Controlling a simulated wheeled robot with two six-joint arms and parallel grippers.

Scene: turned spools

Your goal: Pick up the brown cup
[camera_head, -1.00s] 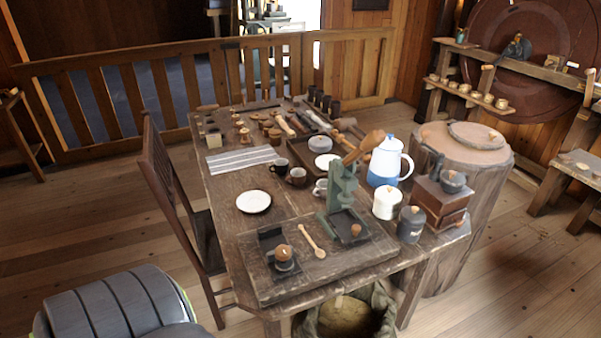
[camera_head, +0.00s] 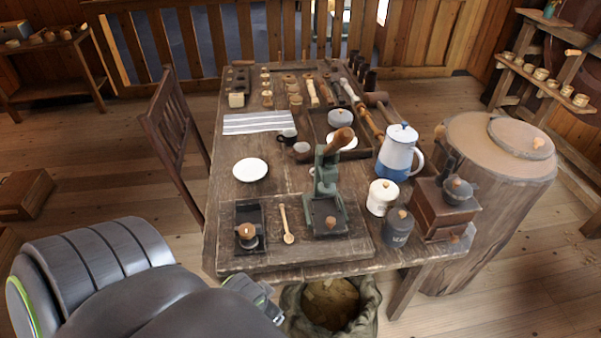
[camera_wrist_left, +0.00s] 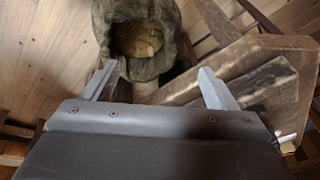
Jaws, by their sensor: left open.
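The brown cup (camera_head: 301,150) stands on the wooden table (camera_head: 225,185), just right of and nearer than a black cup (camera_head: 287,136). It is small in the head view and absent from the left wrist view. My left gripper (camera_wrist_left: 160,84) is open and empty in the left wrist view, its two fingers spread apart above the floor and table edge. In the head view my left arm comes in at the lower left, with the gripper below the table's near edge, far from the cup. My right gripper is in no view.
A green press (camera_head: 327,190) stands nearer than the cup. A white plate (camera_head: 250,169) lies to the left, a blue and white pot (camera_head: 398,155) to the right. A sack (camera_head: 330,303) stands below the near edge. A chair (camera_head: 175,130) flanks the left side.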

